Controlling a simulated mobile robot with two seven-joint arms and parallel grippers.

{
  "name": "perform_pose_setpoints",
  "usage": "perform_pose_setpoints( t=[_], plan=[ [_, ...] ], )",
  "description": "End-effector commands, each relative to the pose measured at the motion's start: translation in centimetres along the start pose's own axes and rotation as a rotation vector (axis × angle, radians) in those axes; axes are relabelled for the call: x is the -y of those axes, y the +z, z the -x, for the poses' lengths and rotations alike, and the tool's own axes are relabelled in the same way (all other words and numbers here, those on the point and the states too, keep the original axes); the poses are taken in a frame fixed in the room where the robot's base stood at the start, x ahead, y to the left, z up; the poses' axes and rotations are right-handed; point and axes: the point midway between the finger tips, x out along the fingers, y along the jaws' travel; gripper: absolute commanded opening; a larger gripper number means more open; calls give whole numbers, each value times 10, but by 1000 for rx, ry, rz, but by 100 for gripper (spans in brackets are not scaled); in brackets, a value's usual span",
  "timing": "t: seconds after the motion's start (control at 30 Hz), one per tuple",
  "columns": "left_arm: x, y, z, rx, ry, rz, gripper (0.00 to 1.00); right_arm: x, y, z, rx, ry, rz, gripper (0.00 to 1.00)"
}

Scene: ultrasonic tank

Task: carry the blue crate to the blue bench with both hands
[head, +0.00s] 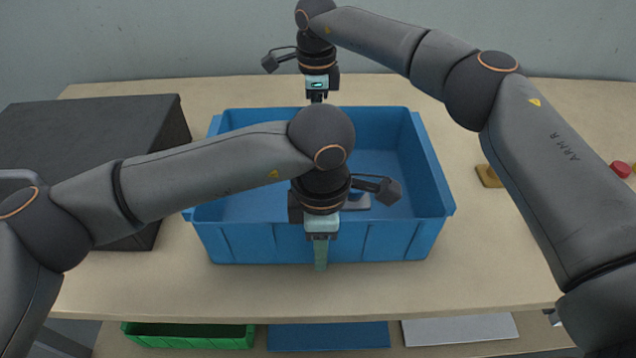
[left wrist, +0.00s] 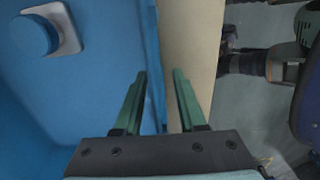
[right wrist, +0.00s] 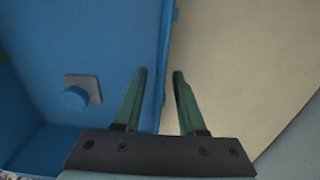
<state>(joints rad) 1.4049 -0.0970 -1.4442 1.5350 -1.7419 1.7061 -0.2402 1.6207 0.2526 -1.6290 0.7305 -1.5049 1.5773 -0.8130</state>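The blue crate (head: 400,238) stands upright on a beige table, open at the top. My left gripper (head: 320,254) points down at its near wall. In the left wrist view its two fingers (left wrist: 160,76) are apart, one on each side of the crate wall. My right gripper (head: 317,97) is at the far wall. In the right wrist view its fingers (right wrist: 159,76) are also apart, with the wall between them. A grey plate with a blue knob (right wrist: 76,98) lies inside the crate. I cannot identify a blue bench in these views.
A dark box (head: 85,125) stands on the table (head: 490,270) left of the crate. A yellowish block (head: 488,177) and a red knob (head: 620,169) are to the right. Below the front edge are a green bin (head: 190,341), a blue panel (head: 328,336) and a grey panel (head: 460,329).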

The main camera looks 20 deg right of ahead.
Motion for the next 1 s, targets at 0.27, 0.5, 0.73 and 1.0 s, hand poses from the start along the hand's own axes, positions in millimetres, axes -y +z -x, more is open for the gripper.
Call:
perform_pose_setpoints(
  t=[0.27,0.5,0.73,1.0],
  plan=[
    [0,0,-8,0,1,0,40,0,0,-8,1,-1,0,40],
    [0,0,-8,0,1,0,31,0,0,-8,1,-1,1,31],
    [0,0,-8,0,1,0,5,0,0,-8,1,-1,1,5],
    [0,0,-8,0,1,0,0,0,0,-7,1,-1,1,0]
  ],
)
